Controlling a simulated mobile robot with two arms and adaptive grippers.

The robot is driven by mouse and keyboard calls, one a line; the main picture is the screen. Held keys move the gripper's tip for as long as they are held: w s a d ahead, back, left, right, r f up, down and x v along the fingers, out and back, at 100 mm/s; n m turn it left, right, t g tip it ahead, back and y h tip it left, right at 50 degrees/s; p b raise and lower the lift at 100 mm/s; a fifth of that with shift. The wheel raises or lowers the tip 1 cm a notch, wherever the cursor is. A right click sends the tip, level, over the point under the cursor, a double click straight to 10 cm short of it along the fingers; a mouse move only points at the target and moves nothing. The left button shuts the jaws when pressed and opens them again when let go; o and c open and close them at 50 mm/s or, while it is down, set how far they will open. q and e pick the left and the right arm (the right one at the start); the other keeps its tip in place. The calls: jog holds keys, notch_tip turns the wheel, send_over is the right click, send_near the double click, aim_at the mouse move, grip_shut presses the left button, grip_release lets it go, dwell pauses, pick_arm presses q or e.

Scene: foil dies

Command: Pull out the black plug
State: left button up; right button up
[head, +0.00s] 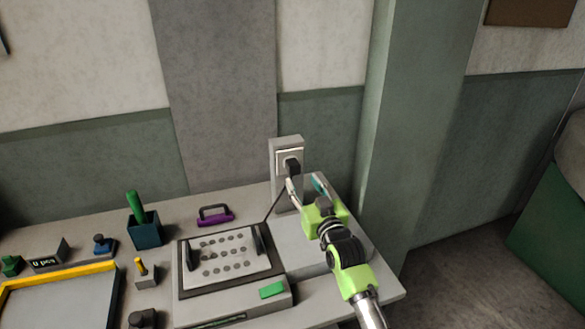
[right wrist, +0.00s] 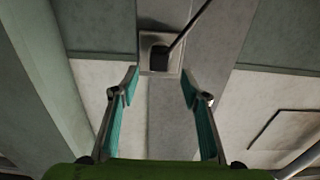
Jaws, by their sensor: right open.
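The black plug (head: 292,167) sits in a pale socket plate (head: 283,156) on a grey post (head: 276,148) at the back of the table. A dark cord runs from it down to the left. In the right wrist view the plug (right wrist: 160,58) shows beyond the fingertips, between them and a little above their line, with the cord rising to the upper right. My right gripper (head: 306,185) is just below and right of the plug in the head view. In the right wrist view the gripper (right wrist: 160,88) is open and empty, its fingers apart from the plug. My left gripper is out of view.
A panel with several dots (head: 228,254) and a green button (head: 272,290) lies left of my right arm. A green-grey pillar (head: 412,130) stands right.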

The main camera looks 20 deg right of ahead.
aim_at(296, 171)
jog(key=w+b, duration=0.4)
jog(key=w, duration=0.3)
jog(key=shift+a+f, duration=0.1)
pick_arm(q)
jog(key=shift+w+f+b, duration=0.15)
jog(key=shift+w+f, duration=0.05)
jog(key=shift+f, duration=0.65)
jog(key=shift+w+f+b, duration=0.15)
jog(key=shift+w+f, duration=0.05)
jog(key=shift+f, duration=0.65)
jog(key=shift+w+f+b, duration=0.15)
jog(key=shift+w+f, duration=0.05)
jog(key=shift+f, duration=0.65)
pick_arm(e)
jog(key=shift+w, duration=0.8)
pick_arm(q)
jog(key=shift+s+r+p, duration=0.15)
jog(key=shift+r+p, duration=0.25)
pick_arm(e)
grip_shut()
jog(key=shift+s+p, duration=0.25)
jog(key=shift+p, duration=0.1)
jog(key=shift+s+r+p, duration=0.2)
jog(key=shift+s+p, duration=0.3)
jog(key=shift+s, duration=0.15)
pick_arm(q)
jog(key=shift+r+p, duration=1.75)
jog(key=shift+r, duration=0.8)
pick_arm(e)
jog(key=shift+s, duration=2.15)
